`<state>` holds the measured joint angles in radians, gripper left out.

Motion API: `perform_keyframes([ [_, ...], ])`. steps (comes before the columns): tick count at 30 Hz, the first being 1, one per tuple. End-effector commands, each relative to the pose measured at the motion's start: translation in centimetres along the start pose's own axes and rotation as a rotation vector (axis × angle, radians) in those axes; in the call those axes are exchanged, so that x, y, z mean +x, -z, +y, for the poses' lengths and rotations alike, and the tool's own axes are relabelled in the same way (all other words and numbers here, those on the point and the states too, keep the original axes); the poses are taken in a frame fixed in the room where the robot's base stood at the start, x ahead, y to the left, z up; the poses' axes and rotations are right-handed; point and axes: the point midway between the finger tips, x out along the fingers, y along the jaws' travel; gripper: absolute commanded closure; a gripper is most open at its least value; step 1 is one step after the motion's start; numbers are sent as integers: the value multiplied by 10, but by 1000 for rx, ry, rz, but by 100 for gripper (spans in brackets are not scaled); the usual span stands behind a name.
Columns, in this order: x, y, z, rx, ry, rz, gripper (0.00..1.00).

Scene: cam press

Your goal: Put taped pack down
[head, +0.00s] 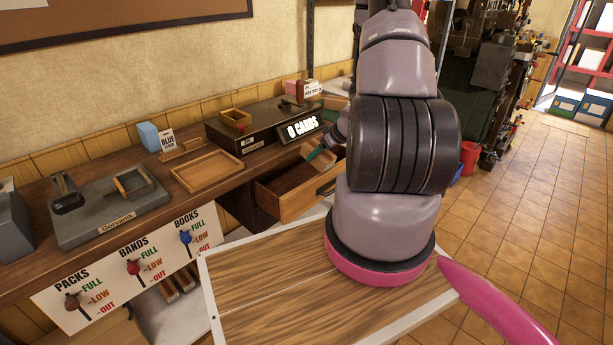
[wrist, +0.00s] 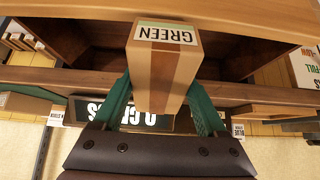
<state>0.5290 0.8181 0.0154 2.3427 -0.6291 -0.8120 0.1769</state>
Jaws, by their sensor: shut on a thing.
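The taped pack (wrist: 168,72) is a brown box with a GREEN label on its end. In the wrist view it sits between the two teal fingers of my gripper (wrist: 160,88), which is shut on it. In the head view the pack (head: 316,160) and my gripper (head: 319,152) show small, above the open wooden drawer (head: 290,203) and beside the 0 CARDS sign (head: 303,128). My arm hides part of that area. I cannot tell whether the pack touches the drawer.
A shallow wooden tray (head: 207,186) lies on the bench left of the drawer. Farther left stands a grey Gorvanak machine (head: 110,225). A blue block (head: 149,137) is behind the tray. My wooden deck is in front; tiled floor (head: 540,220) lies open at right.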

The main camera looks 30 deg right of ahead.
Motion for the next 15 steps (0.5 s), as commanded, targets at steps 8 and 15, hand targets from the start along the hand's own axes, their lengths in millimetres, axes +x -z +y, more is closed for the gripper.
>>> perform_keyframes([
  [8,60,-3,-1,2,3,-4,100],
  [15,88,-15,0,1,0,-2,100],
])
